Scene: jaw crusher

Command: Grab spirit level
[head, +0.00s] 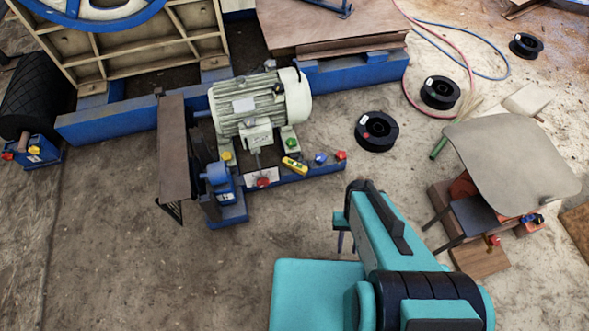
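A small yellow spirit level (294,165) lies at the foot of the green motor, on or against the blue base rail. It is small in the picture, and I cannot tell exactly how it rests. My teal arm reaches in from the bottom right. My gripper (346,241) is below and to the right of the spirit level, clearly apart from it. Only thin dark parts of the gripper show beside the arm, and the rest is hidden behind the arm. I cannot see whether its fingers are apart.
The green motor (258,100) and its blue base rail (312,172) stand beside the level. A brown belt guard (174,150) is on the left. Black spools (376,131) lie on the right. A chair-like stand with a grey sheet (515,155) is further right. Floor at lower left is clear.

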